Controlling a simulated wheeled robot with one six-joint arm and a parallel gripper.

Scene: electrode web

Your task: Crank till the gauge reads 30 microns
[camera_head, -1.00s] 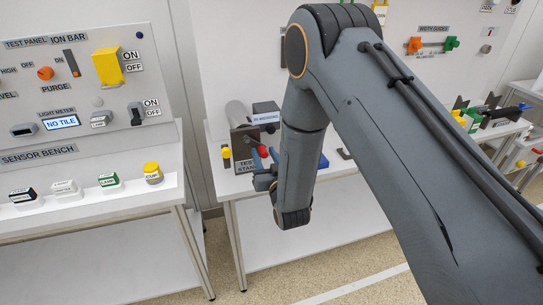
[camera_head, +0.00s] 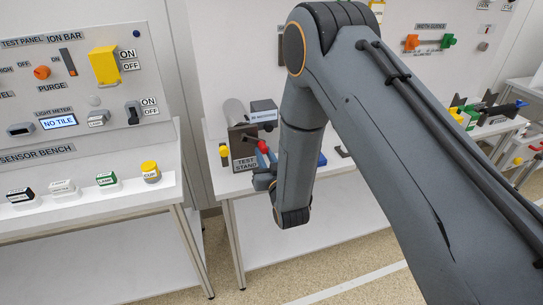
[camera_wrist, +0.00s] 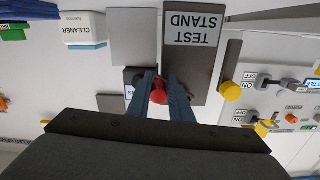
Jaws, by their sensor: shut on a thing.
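The test stand (camera_head: 243,137) is a dark upright plate on the middle bench, with a grey roller behind it. A gauge box (camera_head: 264,105) stands at its upper right; its display is lit, but the number is too small to read surely. A red crank knob (camera_head: 262,147) shows in front of the plate, and its arm is mostly hidden. In the wrist view the red knob (camera_wrist: 158,97) sits between the two blue-grey fingers of my gripper (camera_wrist: 160,92), which is shut on it. The test stand plate (camera_wrist: 183,88) shows there upside down beside the fingers.
A yellow-topped post (camera_head: 224,151) stands left of the plate. The sensor bench (camera_head: 90,217) is at the left, with several small blocks and a switch panel (camera_head: 75,85) above. In the wrist view a cleaner box (camera_wrist: 83,28) lies at upper left.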

